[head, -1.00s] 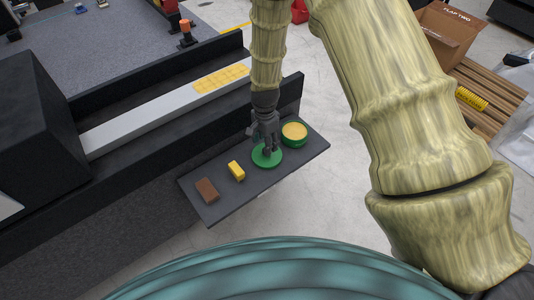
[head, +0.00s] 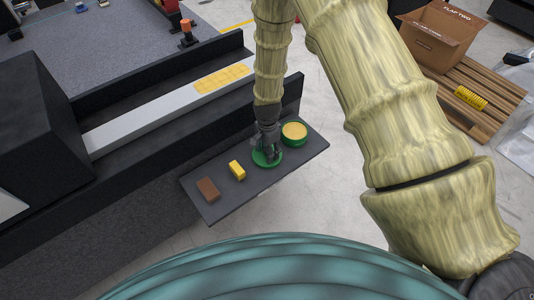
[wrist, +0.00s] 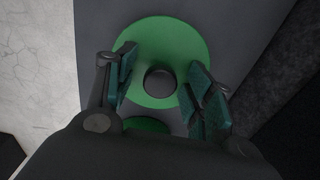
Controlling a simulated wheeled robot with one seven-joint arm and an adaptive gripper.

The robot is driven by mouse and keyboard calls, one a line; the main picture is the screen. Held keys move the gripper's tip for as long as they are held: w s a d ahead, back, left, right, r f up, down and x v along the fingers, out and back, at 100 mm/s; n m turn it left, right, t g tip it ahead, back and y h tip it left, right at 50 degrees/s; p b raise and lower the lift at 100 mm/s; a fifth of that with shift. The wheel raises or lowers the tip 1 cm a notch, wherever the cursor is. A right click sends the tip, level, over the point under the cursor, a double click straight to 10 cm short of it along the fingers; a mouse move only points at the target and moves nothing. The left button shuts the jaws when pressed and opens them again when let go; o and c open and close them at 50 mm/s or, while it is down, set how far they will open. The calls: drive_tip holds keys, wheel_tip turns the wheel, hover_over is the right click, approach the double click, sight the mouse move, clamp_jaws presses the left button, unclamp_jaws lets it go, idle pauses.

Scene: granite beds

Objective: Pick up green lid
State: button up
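The green lid (head: 258,161) is a flat green disc lying on a dark grey shelf. In the wrist view the green lid (wrist: 160,40) has a round dark knob (wrist: 160,83) at its centre. My gripper (head: 268,157) is right over the lid. In the wrist view my gripper (wrist: 165,92) is open, with one finger on each side of the knob and a gap on both sides. In the head view the gripper hides part of the lid.
On the same shelf (head: 215,212) stand a green round container with a yellow top (head: 294,132), a yellow block (head: 237,170) and a brown block (head: 207,189). A dark raised wall (head: 180,125) runs behind the shelf. A cardboard box (head: 437,35) is at upper right.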

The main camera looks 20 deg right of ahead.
drive_tip(key=c, duration=0.9)
